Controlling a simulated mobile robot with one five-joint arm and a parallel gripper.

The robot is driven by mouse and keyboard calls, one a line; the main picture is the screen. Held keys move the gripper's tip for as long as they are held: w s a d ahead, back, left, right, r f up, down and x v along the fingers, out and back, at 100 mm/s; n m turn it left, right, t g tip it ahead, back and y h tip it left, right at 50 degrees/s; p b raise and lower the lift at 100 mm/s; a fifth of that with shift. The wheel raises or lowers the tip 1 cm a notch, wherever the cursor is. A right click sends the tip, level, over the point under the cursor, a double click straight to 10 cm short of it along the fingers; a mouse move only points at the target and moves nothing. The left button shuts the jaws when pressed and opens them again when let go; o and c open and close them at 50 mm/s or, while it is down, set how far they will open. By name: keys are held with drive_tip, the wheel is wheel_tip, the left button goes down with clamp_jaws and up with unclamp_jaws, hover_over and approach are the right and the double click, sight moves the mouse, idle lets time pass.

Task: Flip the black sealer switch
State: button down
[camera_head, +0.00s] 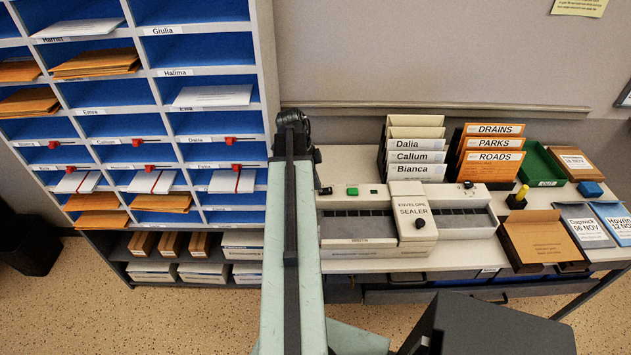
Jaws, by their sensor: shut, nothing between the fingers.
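The envelope sealer (355,224) is a long pale machine on the table, with a raised block labelled "ENVELOPE SEALER". A small black part (468,184) stands on its back edge at the right; it may be the switch, but its position is too small to read. A round black knob (420,223) is on the front of the block. A green button (352,190) is at the back left. My arm hides the table left of the sealer.
Blue pigeonholes (108,92) with envelopes stand at the left. Behind the sealer are file holders labelled Dalia, Callum and Bianca (416,172) and orange folders (490,160). An open brown box (540,240) and a yellow-handled stamp (520,195) lie right of it.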

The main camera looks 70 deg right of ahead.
drive_tip(key=w+p+v, duration=0.1)
drive_tip(key=p+v, duration=1.1)
drive_tip(key=v, duration=0.1)
drive_tip(key=shift+w+a+p, duration=0.3)
drive_tip(key=shift+w+p, duration=0.1)
drive_tip(key=shift+r, duration=0.1)
